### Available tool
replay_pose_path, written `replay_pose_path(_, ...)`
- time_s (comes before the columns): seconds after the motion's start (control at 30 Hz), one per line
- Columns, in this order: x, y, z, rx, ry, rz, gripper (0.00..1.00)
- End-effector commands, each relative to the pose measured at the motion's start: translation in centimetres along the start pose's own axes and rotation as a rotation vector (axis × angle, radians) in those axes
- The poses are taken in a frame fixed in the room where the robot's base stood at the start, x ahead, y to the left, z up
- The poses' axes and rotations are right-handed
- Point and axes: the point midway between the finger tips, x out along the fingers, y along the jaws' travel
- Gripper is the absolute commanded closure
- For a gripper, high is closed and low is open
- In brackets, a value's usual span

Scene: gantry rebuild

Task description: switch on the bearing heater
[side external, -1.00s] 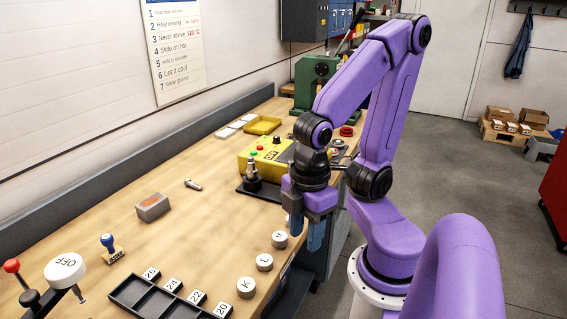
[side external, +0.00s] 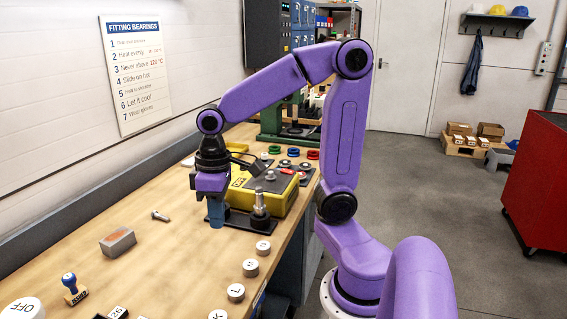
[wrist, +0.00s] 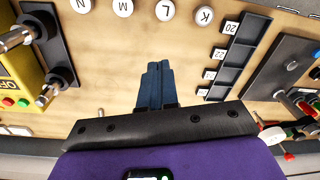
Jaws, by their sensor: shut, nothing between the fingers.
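A yellow box (side external: 275,203) with a dark top, which I take to be the bearing heater, stands on the bench. A metal post (side external: 259,197) rises from a black base beside it. In the wrist view the yellow box (wrist: 28,78) is at the left edge, with red and green buttons (wrist: 16,102) and a partly cut-off label. The post (wrist: 18,37) shows above it. My gripper (side external: 216,214) is shut and empty, pointing down just left of the yellow box in the side view. Its blue fingers (wrist: 155,85) are together over bare wood. Whether they touch the bench is unclear.
White lettered discs (side external: 235,292) line the bench's front edge. A numbered black tray (wrist: 226,62) and a dark panel (wrist: 280,72) lie right in the wrist view. A grey-orange block (side external: 118,242), a bolt (side external: 160,216) and a blue-handled stamp (side external: 74,289) lie left; bare wood lies between.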

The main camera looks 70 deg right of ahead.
Motion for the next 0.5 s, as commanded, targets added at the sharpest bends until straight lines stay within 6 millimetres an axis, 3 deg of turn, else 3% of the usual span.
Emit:
replay_pose_path(0.2, -1.2, 5.4, -2.9, 0.271, 0.011, -0.005, 1.00)
replay_pose_path(0.5, -2.9, 14.0, -4.6, 0.631, 0.030, -0.011, 1.00)
